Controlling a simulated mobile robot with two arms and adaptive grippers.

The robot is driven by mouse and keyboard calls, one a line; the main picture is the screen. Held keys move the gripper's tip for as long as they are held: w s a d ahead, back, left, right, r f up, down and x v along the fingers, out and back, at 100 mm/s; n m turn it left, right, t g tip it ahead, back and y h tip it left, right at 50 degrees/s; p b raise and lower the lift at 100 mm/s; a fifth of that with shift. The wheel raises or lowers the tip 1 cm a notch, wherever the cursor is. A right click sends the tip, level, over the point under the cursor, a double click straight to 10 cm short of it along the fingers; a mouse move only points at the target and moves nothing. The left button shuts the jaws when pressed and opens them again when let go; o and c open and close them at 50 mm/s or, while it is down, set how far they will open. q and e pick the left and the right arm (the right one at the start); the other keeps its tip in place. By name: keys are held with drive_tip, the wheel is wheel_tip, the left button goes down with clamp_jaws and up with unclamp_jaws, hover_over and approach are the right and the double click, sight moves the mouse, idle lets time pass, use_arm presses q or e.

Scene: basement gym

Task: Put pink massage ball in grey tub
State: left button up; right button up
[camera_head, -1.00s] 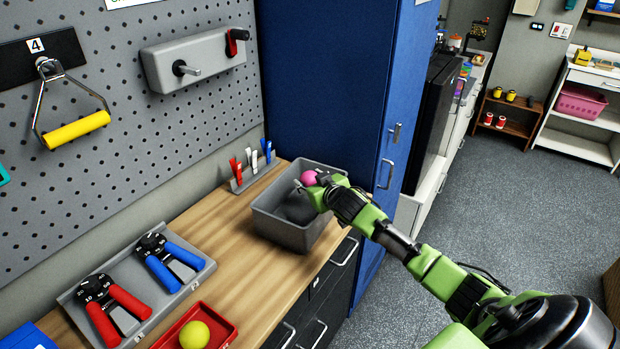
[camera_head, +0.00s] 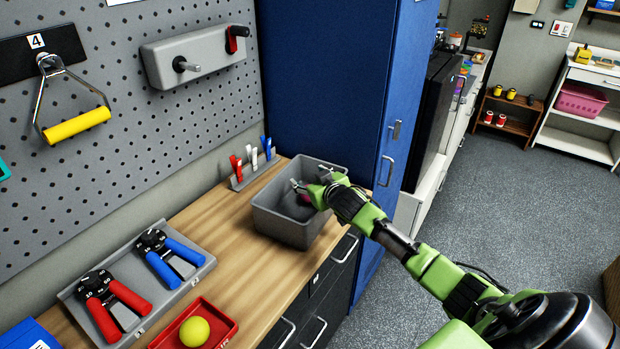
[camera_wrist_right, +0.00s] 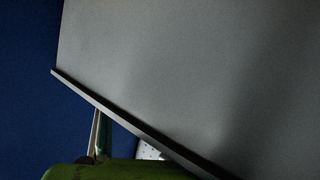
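The grey tub (camera_head: 281,226) stands upright at the far end of the wooden bench, against the blue locker. My right gripper (camera_head: 312,180) is over the tub's opening with its fingers spread apart. The pink massage ball (camera_head: 305,198) shows as a small dark pink patch inside the tub, just below the fingers. The gripper hides most of it, and I cannot tell if it rests on the bottom. In the right wrist view a large grey surface fills most of the picture, and the ball does not show. My left gripper is not in view.
A red tray (camera_head: 224,328) holds a yellow-green ball (camera_head: 194,331). A grey tray (camera_head: 205,270) holds red-handled and blue-handled grip trainers. Bare bench lies in front of the tub.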

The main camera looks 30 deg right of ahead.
drive_tip(key=shift+s+a+f, duration=0.1)
drive_tip(key=shift+s+f, duration=0.05)
drive_tip(key=shift+f, duration=0.35)
drive_tip(key=shift+s+a+f, duration=0.1)
drive_tip(key=shift+s+f, duration=0.05)
drive_tip(key=shift+f, duration=0.3)
drive_tip(key=shift+d+r+p, duration=0.1)
drive_tip(key=shift+r+p, duration=0.25)
drive_tip(key=shift+r, duration=0.3)
drive_tip(key=shift+s, duration=0.2)
drive_tip(key=r+b+v, duration=0.1)
drive_tip(key=v, duration=1)
drive_tip(key=shift+r+b, duration=0.2)
drive_tip(key=shift+b, duration=0.2)
